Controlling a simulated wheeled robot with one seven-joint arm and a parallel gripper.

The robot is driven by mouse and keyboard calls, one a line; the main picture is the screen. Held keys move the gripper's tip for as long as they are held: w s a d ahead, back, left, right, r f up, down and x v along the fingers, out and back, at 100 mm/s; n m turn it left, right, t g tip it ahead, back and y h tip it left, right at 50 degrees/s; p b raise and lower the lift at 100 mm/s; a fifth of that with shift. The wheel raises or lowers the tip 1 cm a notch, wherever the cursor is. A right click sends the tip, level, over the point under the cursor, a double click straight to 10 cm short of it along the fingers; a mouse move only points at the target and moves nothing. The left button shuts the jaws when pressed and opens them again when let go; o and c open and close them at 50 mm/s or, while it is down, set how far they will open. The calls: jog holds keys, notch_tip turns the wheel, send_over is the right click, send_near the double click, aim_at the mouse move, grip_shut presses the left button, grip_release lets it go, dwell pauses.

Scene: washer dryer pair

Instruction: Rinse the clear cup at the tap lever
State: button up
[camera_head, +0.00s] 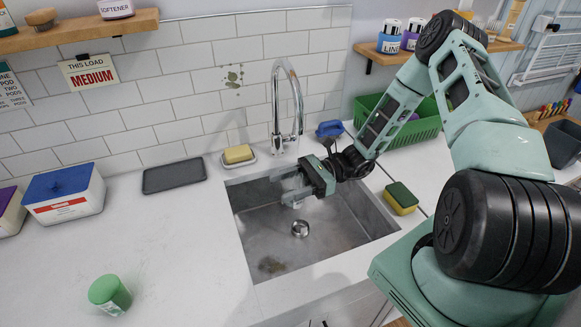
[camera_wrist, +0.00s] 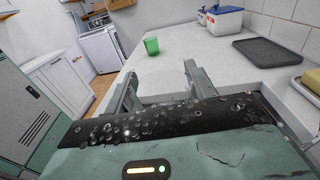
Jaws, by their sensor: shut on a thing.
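My gripper (camera_head: 292,187) reaches in from the right over the sink (camera_head: 345,220), just below and in front of the chrome tap (camera_head: 276,95). It is shut on the clear cup (camera_head: 287,183), which is faint and hard to make out between the fingers. In the wrist view my gripper's fingers (camera_wrist: 160,88) stand apart around the see-through cup (camera_wrist: 160,82). The tap spout curves down just above the gripper. I cannot make out the lever clearly, nor whether water runs. Drop-like marks speckle the dark part of my gripper.
Yellow soap (camera_head: 238,154) sits left of the tap and a sponge (camera_head: 401,199) right of the sink. A green cup (camera_head: 110,294), a dark tray (camera_head: 174,176) and a blue-lidded tub (camera_head: 64,195) stand on the left counter. A green basket (camera_head: 425,125) is behind my arm.

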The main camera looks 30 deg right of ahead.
jog(key=s+r+p, duration=0.1)
jog(key=s+a+r, duration=0.1)
jog(key=s+p, duration=0.1)
jog(key=shift+s+a+r+p, duration=0.1)
jog(key=shift+a+r+p, duration=0.25)
jog(key=shift+r, duration=0.05)
dwell(0.8)
